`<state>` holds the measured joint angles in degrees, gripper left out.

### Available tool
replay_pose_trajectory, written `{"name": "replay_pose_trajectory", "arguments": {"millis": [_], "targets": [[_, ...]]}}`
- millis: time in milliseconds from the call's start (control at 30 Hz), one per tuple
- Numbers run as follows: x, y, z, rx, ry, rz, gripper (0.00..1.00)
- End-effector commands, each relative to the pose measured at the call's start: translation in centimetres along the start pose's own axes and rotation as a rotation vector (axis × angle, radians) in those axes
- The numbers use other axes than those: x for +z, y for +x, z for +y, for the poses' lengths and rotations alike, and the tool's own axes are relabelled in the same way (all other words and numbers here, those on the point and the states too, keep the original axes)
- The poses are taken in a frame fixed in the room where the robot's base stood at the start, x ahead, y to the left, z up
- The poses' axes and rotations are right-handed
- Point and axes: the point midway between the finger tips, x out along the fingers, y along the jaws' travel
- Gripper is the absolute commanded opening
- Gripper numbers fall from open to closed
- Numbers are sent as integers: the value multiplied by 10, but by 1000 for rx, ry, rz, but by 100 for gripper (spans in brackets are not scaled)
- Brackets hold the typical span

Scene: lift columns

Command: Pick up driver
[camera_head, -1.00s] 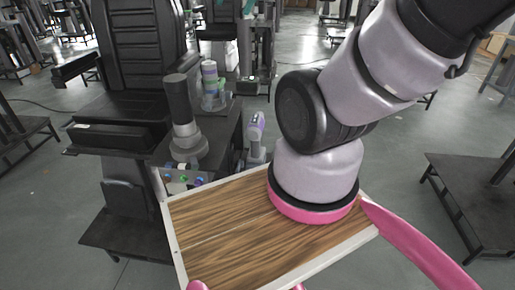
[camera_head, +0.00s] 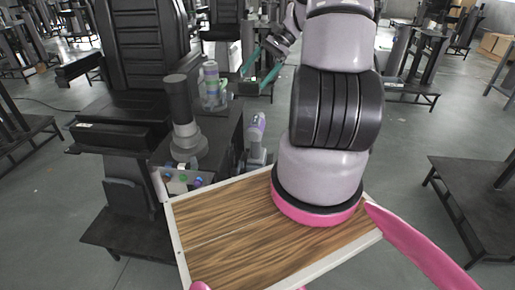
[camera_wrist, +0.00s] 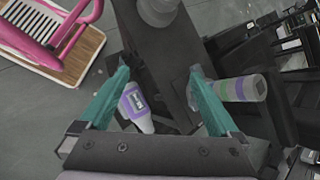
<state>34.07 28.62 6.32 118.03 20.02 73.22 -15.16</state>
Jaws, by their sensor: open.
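A purple and white tool (camera_head: 257,128), which looks like the driver, stands upright by the right edge of the black table in the head view. In the wrist view the tool (camera_wrist: 135,106) shows near the left finger. My gripper (camera_head: 259,69) has teal fingers, apart and empty, and is out beyond the tool and the table's far end. In the wrist view my gripper (camera_wrist: 158,72) points down toward the dark table top, with the tool and a banded bottle below it.
The green and purple banded bottle (camera_head: 211,88) stands at the table's far end. A grey post (camera_head: 183,120) rises from the table's near left, with a box of coloured buttons (camera_head: 182,180) in front. A black padded chair (camera_head: 143,55) is at the left.

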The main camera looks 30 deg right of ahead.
Motion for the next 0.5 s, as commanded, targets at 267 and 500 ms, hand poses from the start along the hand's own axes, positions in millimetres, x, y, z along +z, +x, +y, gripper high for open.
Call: {"name": "replay_pose_trajectory", "arguments": {"millis": [267,500], "targets": [[-98,49,45,-197,263,-235,98],[-162,96,91,-406,460,-409,98]]}}
